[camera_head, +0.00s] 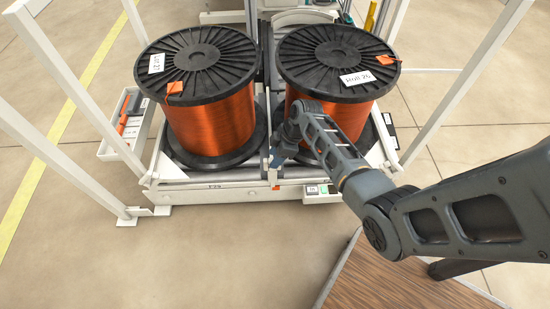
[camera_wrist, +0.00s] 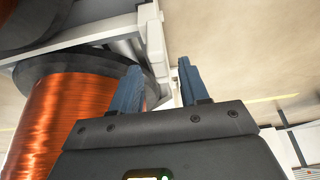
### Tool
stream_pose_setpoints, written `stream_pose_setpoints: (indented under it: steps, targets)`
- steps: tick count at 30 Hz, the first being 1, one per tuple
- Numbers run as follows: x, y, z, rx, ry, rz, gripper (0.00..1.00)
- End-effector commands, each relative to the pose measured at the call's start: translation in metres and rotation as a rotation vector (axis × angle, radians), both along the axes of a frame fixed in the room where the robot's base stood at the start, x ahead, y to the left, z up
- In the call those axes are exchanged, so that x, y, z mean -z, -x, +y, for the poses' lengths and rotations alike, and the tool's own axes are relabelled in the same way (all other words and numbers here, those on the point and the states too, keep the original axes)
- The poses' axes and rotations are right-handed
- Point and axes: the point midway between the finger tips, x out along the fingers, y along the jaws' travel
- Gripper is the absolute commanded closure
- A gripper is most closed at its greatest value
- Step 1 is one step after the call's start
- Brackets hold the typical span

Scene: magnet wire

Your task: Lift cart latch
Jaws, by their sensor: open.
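The cart (camera_head: 225,190) is a white frame carrying two spools of copper wire. A small upright piece with an orange-red end (camera_head: 276,186), which looks like the cart latch, sits at the middle of its front edge. My gripper (camera_head: 277,162) is at that front edge, between the spools, and partly hides the piece. In the wrist view my gripper (camera_wrist: 158,68) is open, with two blue-grey fingers apart. A pale upright bar (camera_wrist: 155,45) of the cart shows between and beyond the fingertips. I cannot tell whether they touch it.
The left spool (camera_head: 210,120) and right spool (camera_head: 325,108) stand close on both sides of my gripper. White frame posts (camera_head: 65,85) flank the cart. A wooden tabletop (camera_head: 390,280) lies at the bottom. Floor is clear at front left.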

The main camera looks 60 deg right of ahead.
Motion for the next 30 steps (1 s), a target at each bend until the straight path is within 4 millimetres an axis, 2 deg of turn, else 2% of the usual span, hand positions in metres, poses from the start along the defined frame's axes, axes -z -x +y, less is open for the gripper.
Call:
stream_pose_setpoints:
  steps: [11,24,30]
  targets:
    - [0.0051,-0.0019,0.0012,0.001,0.0,0.0,0.56]
    - [0.0051,-0.0017,0.0012,0.001,0.0,0.0,0.98]
    - [0.0051,-0.0016,0.0012,0.001,0.0,0.0,1.0]
